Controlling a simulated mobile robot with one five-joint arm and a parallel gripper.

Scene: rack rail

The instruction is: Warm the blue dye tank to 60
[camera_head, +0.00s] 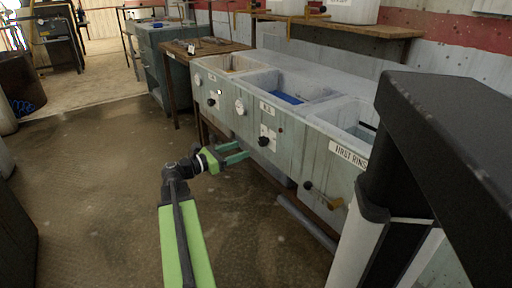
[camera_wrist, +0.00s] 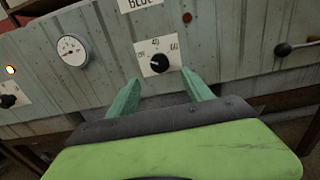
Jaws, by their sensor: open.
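The blue dye tank is a grey-green basin with blue liquid (camera_head: 285,98) inside, in the middle of the row in the head view. Its front has a label reading BLUE (camera_wrist: 141,3). Below that is a black knob (camera_wrist: 160,63) on a white plate marked 40 at the top and 60 at the right. The knob (camera_head: 263,141) also shows in the head view. Where its pointer sits is too small to tell. My gripper (camera_wrist: 163,84) has its green fingers apart and empty, below and in front of the knob. In the head view my gripper (camera_head: 246,150) is left of the knob.
A round gauge (camera_wrist: 72,50) and a lit indicator (camera_wrist: 11,70) are left of the plate. Another knob (camera_wrist: 8,98) is further left. A lever (camera_wrist: 284,48) juts out at right. A pipe (camera_head: 306,223) lies low before the tanks.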

